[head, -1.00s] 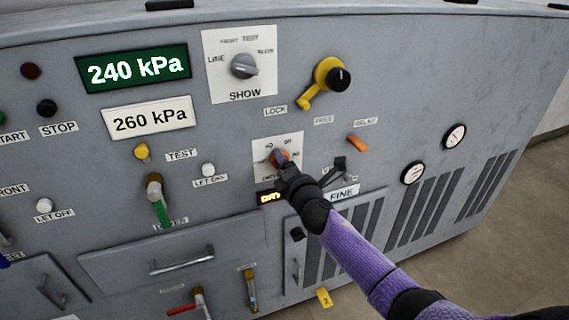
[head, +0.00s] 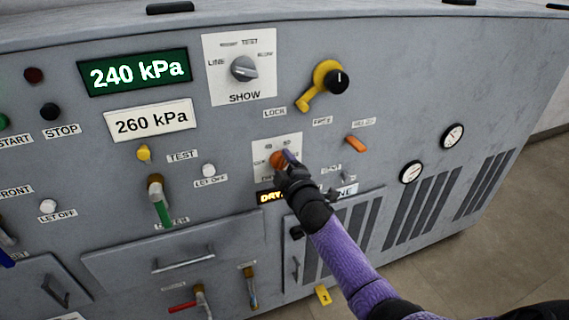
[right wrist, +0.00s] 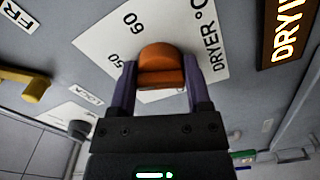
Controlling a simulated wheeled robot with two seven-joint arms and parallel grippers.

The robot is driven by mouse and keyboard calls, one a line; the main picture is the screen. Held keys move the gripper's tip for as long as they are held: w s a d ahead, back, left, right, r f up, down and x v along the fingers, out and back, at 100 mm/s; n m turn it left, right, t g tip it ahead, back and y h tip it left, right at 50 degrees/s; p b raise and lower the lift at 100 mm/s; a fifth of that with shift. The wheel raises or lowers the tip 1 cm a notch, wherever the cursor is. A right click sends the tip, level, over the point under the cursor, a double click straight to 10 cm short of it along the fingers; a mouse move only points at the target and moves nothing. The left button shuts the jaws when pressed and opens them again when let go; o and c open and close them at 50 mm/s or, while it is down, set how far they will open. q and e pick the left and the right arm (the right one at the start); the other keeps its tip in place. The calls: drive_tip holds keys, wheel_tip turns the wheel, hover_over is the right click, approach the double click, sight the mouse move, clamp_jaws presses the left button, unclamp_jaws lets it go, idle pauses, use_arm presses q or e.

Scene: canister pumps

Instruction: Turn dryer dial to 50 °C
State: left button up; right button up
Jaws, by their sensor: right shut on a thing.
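The dryer dial (head: 277,159) is an orange knob on a white plate in the middle of the panel, partly hidden by my gripper in the head view. In the right wrist view the dial (right wrist: 160,62) sits between my two purple fingers, near the "50" and "60" marks and the text "DRYER °C" on its plate (right wrist: 112,48). My right gripper (head: 284,160) is shut on the dial, one finger on each side; it also shows in the right wrist view (right wrist: 160,80). Which mark the dial points to is unclear. My left gripper is not in view.
A lit "DRYI…" sign (head: 270,197) is just below the dial plate. A grey SHOW dial (head: 244,68) is above left. The panel's vents are at lower right.

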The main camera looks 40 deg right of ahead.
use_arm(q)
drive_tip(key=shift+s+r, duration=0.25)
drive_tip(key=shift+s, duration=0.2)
use_arm(e)
drive_tip(key=shift+f+m, duration=0.1)
drive_tip(key=shift+m, duration=0.7)
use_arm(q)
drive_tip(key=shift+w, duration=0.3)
use_arm(e)
drive_tip(key=o, duration=1.3)
drive_tip(key=shift+c, duration=0.2)
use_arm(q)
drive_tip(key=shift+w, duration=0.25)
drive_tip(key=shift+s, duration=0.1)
use_arm(e)
drive_tip(key=shift+s+a+p, duration=0.15)
drive_tip(key=shift+s+p, duration=0.2)
drive_tip(key=shift+p, duration=0.1)
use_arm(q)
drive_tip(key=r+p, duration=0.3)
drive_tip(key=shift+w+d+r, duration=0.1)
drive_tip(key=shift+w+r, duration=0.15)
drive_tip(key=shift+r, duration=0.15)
use_arm(e)
drive_tip(key=v, duration=0.9)
